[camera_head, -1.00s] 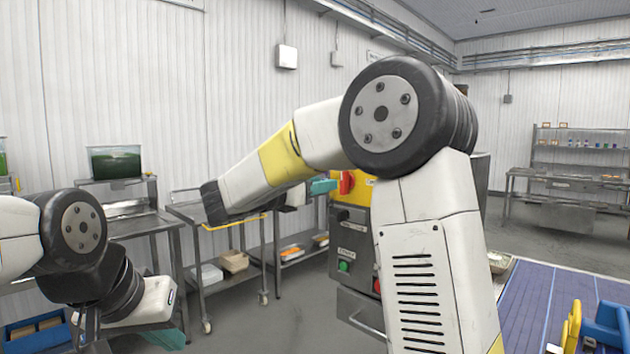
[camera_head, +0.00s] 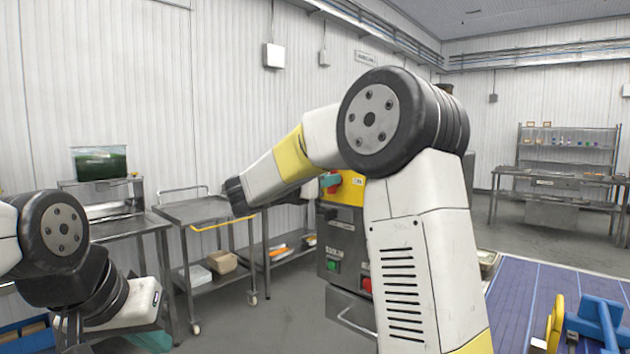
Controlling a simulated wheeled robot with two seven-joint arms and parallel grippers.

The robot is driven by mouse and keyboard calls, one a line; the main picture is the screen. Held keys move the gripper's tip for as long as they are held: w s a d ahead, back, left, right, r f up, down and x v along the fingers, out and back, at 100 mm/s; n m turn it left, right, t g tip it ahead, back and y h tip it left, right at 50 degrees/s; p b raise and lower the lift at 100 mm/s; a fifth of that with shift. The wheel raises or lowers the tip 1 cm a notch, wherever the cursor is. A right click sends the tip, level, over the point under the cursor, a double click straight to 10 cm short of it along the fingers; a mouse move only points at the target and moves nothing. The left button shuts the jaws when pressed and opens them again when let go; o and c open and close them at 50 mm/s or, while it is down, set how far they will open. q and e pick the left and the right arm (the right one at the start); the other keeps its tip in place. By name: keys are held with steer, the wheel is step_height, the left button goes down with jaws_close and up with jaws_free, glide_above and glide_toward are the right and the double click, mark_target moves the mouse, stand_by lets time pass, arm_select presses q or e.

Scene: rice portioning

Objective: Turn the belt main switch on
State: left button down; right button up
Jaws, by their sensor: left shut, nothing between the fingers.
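The belt main switch (camera_head: 334,189) is a red knob on the yellow panel (camera_head: 352,188) of a grey control box (camera_head: 341,240). It shows only in part. The teal tip of my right gripper (camera_head: 330,180) is at the knob and covers some of it; whether it touches or grips it I cannot tell. My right forearm reaches left across the middle and its wrist folds back toward the panel. My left gripper (camera_head: 152,342) shows as a teal piece at the lower left, cut off by the bottom edge. It is shut, empty and far from the switch.
A green button (camera_head: 333,265) and a red button (camera_head: 366,285) sit lower on the box. A blue conveyor belt (camera_head: 515,290) runs at right, with blue and yellow parts on it. A wheeled cart (camera_head: 205,212) and a table (camera_head: 130,228) stand at left.

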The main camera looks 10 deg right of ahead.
jaws_close()
steer(key=m, duration=0.3)
steer(key=shift+s+m, duration=0.1)
steer(key=shift+m, duration=0.3)
steer(key=m, duration=1.4)
steer(key=shift+s+d+f, duration=0.15)
steer(key=shift+s+f, duration=0.05)
steer(key=shift+f, duration=0.2)
steer(key=o, duration=0.6)
jaws_free()
steer(key=shift+c, duration=0.2)
